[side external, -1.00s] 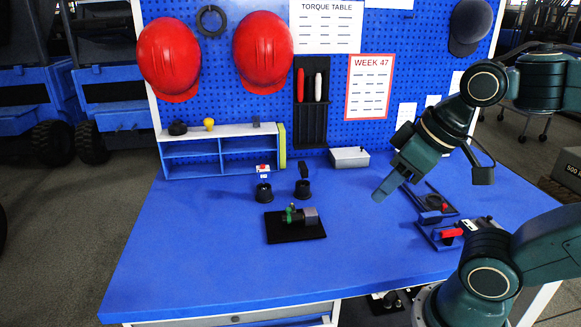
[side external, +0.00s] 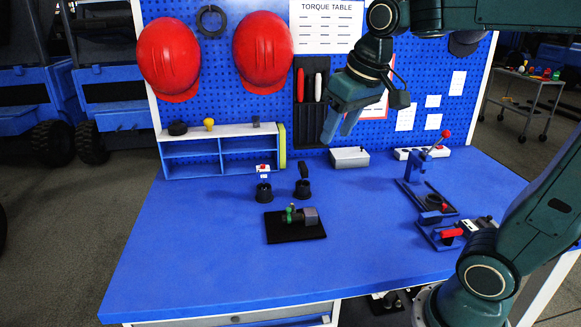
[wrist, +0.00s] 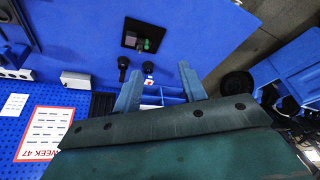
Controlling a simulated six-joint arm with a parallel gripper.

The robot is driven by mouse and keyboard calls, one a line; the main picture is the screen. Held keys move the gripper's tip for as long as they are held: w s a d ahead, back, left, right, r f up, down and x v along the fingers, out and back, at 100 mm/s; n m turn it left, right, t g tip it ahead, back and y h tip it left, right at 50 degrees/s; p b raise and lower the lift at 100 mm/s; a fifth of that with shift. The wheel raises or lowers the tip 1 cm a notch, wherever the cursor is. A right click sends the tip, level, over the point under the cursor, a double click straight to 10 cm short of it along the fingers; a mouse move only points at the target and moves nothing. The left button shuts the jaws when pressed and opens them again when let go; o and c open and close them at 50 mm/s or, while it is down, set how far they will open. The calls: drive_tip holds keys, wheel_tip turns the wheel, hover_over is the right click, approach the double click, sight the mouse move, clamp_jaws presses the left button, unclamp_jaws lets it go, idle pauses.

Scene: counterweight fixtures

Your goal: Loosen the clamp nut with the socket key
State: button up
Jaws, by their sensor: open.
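A fixture on a black base plate (side external: 277,231) lies mid-table. It carries a grey block (side external: 311,215) and a green part (side external: 291,213); which piece is the clamp nut I cannot tell. The plate also shows in the wrist view (wrist: 130,40). Behind it stand two black round holders, the left one (side external: 264,193) with a red-and-white piece above it, the right one (side external: 302,191) with a black upright piece. Either piece may be the socket key; I cannot tell. My gripper (side external: 337,136) is open and empty, high above the table's back; its fingers show in the wrist view (wrist: 159,70).
A blue shelf unit (side external: 222,150) stands at the back left, with a grey box (side external: 349,157) to its right. A blue lever press (side external: 413,187) and a red-handled clamp (side external: 440,236) stand at the right. The table's front and left are clear.

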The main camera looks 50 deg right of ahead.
drive_tip(key=w+d+m+g, duration=0.1)
drive_tip(key=w+d+m, duration=0.1)
drive_tip(key=w+d, duration=0.5)
drive_tip(key=m+g, duration=0.3)
drive_tip(key=m, duration=0.2)
hover_over(303, 165)
drive_tip(key=shift+y, duration=0.3)
drive_tip(key=f, duration=2)
drive_tip(key=shift+a+f, duration=0.1)
drive_tip(key=shift+a, duration=0.1)
drive_tip(key=shift+d+f, duration=0.25)
drive_tip(key=shift+f, duration=0.1)
drive_tip(key=shift+f, duration=0.15)
drive_tip(key=shift+f, duration=4.3)
